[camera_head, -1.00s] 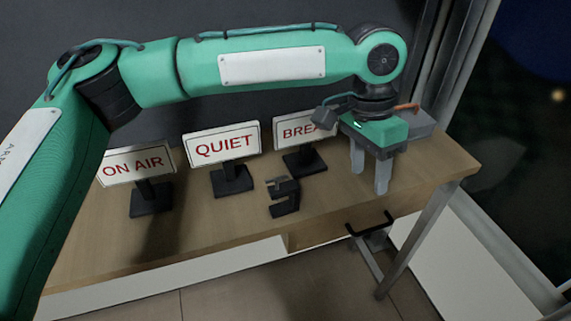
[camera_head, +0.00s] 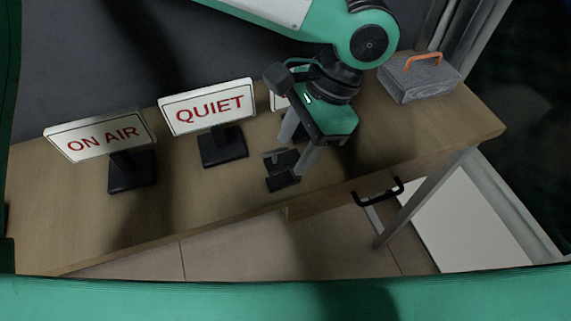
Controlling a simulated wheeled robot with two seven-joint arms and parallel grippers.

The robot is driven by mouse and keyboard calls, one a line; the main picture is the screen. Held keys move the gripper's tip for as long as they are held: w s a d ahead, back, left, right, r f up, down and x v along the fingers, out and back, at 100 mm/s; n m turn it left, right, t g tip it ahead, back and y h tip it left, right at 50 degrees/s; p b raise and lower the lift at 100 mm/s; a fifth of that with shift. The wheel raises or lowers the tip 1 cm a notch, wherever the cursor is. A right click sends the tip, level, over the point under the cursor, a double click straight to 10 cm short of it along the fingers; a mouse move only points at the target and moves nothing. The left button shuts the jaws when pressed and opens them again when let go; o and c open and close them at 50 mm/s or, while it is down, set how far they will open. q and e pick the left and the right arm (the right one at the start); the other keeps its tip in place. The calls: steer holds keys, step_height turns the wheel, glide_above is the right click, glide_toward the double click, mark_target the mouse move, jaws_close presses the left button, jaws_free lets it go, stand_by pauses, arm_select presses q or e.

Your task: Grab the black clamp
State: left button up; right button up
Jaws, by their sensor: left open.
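The black clamp (camera_head: 282,180) stands on the wooden table, near its front edge and right of the QUIET sign. My left gripper (camera_head: 294,158) is at the clamp, pointing down, with its two grey fingers apart. One finger is behind the clamp and the other at its right, partly in front of it. I cannot tell whether either finger touches it. Part of the clamp is hidden by the near finger. My right gripper is not in view.
The ON AIR sign (camera_head: 104,138) and the QUIET sign (camera_head: 208,107) stand left of the clamp. A third sign (camera_head: 279,102) is mostly hidden behind my gripper. A grey box with an orange handle (camera_head: 420,80) sits at the right. The table (camera_head: 210,195) is bare in front of the signs.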

mark_target(286, 158)
arm_select(q)
steer(key=shift+x, duration=2.85)
steer(key=shift+w+a+r, duration=0.1)
steer(key=shift+a+r, duration=0.05)
steer(key=shift+a, duration=0.05)
jaws_close()
